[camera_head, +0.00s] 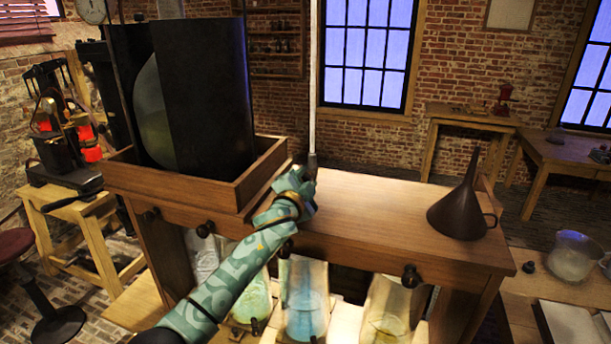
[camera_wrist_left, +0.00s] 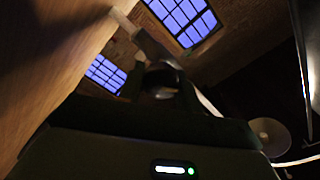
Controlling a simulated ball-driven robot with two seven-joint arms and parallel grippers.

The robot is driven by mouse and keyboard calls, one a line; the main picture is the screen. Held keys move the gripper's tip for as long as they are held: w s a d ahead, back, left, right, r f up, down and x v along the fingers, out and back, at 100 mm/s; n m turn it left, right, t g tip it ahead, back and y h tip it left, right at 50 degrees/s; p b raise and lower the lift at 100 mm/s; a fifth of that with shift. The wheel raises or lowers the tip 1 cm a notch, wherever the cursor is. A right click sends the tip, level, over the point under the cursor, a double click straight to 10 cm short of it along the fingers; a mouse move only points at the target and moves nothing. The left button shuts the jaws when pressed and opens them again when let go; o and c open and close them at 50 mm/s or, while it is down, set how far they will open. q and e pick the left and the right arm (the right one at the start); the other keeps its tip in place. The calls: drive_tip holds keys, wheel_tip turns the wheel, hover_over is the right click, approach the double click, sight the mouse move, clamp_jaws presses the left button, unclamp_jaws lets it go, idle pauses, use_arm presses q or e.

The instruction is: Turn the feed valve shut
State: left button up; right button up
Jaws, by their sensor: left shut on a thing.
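My left gripper (camera_head: 310,170) reaches over the back of the wooden bench, right of the wooden tray. It is shut at the lower, grey end of a long pale upright rod (camera_head: 314,90). In the left wrist view a dark rounded piece (camera_wrist_left: 161,80) shows between the fingers, with the pale rod (camera_wrist_left: 124,21) running beyond it. The fingers hide part of what is held. I cannot tell which part is the feed valve. Dark knobs line the bench front, one left of my arm (camera_head: 205,230) and one at the right (camera_head: 411,277). My right gripper is out of view.
A tall dark open vessel (camera_head: 205,95) stands in the wooden tray (camera_head: 235,185) at the left. A dark funnel (camera_head: 462,212) stands on the bench's right end. Jars, one with blue liquid (camera_head: 304,315), sit below the bench. The bench top (camera_head: 380,205) between is clear.

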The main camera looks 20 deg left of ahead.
use_arm(q)
drive_tip(key=m+p, duration=0.1)
drive_tip(key=m, duration=0.2)
drive_tip(key=shift+m, duration=0.3)
drive_tip(key=shift+f+m+p, duration=0.15)
drive_tip(key=shift+m+p, duration=0.25)
drive_tip(key=shift+m, duration=1)
drive_tip(key=o, duration=0.9)
drive_tip(key=shift+o, duration=0.2)
drive_tip(key=shift+s, duration=0.5)
drive_tip(key=s, duration=1.5)
drive_tip(key=shift+s+a+b, duration=0.15)
drive_tip(key=shift+a+b, duration=0.1)
drive_tip(key=shift+b, duration=0.15)
